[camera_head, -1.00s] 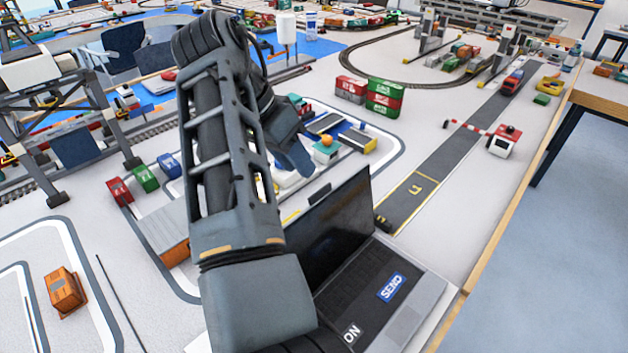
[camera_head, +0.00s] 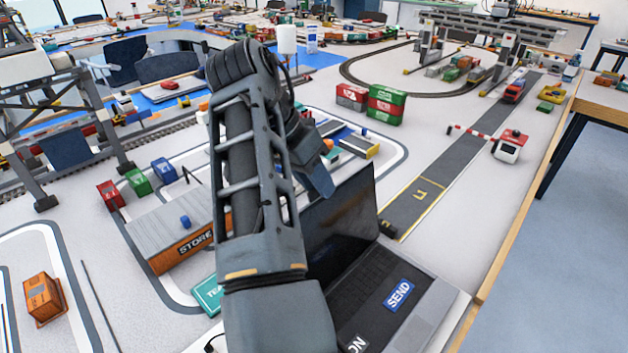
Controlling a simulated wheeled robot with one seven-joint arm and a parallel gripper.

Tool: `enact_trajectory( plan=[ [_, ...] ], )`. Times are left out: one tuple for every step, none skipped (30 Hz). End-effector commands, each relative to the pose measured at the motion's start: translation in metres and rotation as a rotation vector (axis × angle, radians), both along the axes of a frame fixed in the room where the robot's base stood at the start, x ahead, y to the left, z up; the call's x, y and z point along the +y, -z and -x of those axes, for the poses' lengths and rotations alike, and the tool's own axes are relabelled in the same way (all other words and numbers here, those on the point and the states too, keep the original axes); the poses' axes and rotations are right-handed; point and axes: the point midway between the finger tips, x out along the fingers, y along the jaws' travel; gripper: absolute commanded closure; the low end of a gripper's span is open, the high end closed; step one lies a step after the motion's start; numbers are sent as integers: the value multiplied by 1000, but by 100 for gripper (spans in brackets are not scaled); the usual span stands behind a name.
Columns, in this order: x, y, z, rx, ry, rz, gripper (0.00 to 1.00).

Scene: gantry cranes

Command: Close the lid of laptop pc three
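The laptop stands open at the front edge of the table, lower right of centre in the head view. Its dark lid (camera_head: 349,218) stands up from the hinge, with the left part hidden by my arm. The laptop base (camera_head: 422,312) lies flat, with a dark keyboard, a blue SEND label (camera_head: 399,294) and a partly hidden ON label. My arm crosses in front of the laptop's left side, bends at the top and comes down beside the lid's upper left edge.
Left of my arm are an orange-sided STORE building (camera_head: 165,240) and an orange crate (camera_head: 42,298). Red and green containers (camera_head: 386,104) stand behind the laptop. A barrier with a white box (camera_head: 509,147) is at right. The table's wooden edge (camera_head: 490,270) runs beside the laptop, with open floor beyond.

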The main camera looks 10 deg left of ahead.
Motion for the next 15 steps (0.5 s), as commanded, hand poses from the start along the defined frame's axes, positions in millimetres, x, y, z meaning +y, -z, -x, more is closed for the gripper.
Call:
enact_trajectory(
  plan=[
    [0, 0, 0, 0, 0, 0, 75],
    [0, 0, 0, 0, 0, 0, 78],
    [0, 0, 0, 0, 0, 0, 82],
    [0, 0, 0, 0, 0, 0, 84],
    [0, 0, 0, 0, 0, 0, 87],
    [0, 0, 0, 0, 0, 0, 91],
    [0, 0, 0, 0, 0, 0, 94],
    [0, 0, 0, 0, 0, 0, 97],
    [0, 0, 0, 0, 0, 0, 100],
    [0, 0, 0, 0, 0, 0, 100],
    [0, 0, 0, 0, 0, 0, 100],
    [0, 0, 0, 0, 0, 0, 100],
    [0, 0, 0, 0, 0, 0, 100],
    [0, 0, 0, 0, -1, 0, 100],
    [0, 0, 0, 0, -1, 0, 100]
  ],
)
